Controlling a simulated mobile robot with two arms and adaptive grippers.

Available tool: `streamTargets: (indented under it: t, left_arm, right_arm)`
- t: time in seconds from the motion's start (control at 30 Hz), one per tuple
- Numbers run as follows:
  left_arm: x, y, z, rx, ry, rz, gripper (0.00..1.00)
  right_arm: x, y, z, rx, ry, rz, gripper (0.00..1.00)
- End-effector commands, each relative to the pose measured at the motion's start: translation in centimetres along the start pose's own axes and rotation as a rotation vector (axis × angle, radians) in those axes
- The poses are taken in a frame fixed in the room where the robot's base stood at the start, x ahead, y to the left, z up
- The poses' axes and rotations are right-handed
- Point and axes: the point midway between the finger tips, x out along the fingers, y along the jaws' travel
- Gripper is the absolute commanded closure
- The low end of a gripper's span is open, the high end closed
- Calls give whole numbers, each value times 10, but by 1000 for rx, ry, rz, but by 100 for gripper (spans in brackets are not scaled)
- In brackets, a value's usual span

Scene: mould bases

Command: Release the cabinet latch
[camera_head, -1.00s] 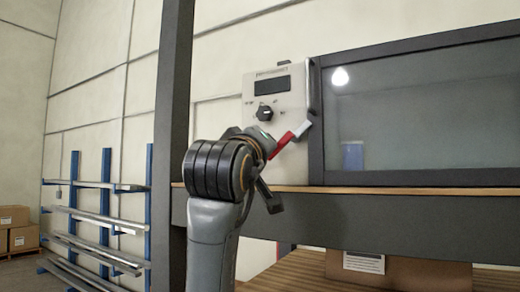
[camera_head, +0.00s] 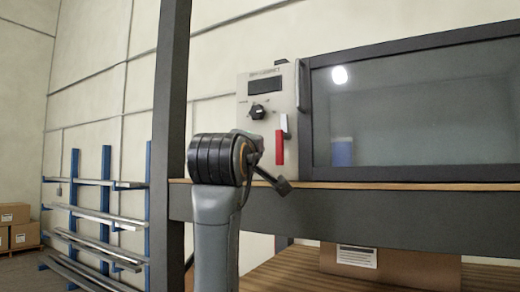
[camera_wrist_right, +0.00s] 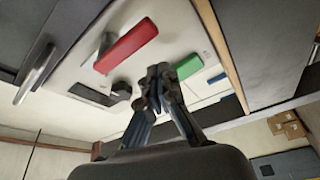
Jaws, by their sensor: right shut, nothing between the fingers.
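The cabinet latch is a lever with a red grip (camera_head: 279,147) and a pale upper end, on the light control panel (camera_head: 246,103) left of the cabinet window. It hangs upright, red end down. In the right wrist view the red grip (camera_wrist_right: 125,45) lies above and left of my fingertips. My right gripper (camera_wrist_right: 158,76) is shut and empty, with a gap in the picture between it and the red grip. My left gripper is not in view.
The panel has a display (camera_head: 266,86) and a black knob (camera_head: 258,112). The wrist view shows a green button (camera_wrist_right: 190,67) beside my fingertips and a blue one (camera_wrist_right: 217,77). A door handle (camera_head: 301,85) stands right of the panel. A dark post (camera_head: 172,130) rises at left.

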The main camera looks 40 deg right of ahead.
Motion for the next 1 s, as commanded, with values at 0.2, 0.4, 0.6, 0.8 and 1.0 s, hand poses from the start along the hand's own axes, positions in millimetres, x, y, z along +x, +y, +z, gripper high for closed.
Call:
streamTargets:
  t: [0.2, 0.4, 0.6, 0.8, 1.0]
  left_arm:
    - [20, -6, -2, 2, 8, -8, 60]
    - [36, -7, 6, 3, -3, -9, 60]
    - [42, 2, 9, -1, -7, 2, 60]
    - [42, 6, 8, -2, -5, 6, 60]
    - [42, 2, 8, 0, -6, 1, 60]
  right_arm:
    - [-32, -1, -5, 5, 6, 5, 100]
    - [-71, 5, -5, 5, 3, 3, 100]
    - [-90, 9, -7, 3, 2, 2, 100]
    - [-93, 11, -7, 1, 1, 0, 100]
    - [-93, 11, -7, 2, 1, 1, 100]
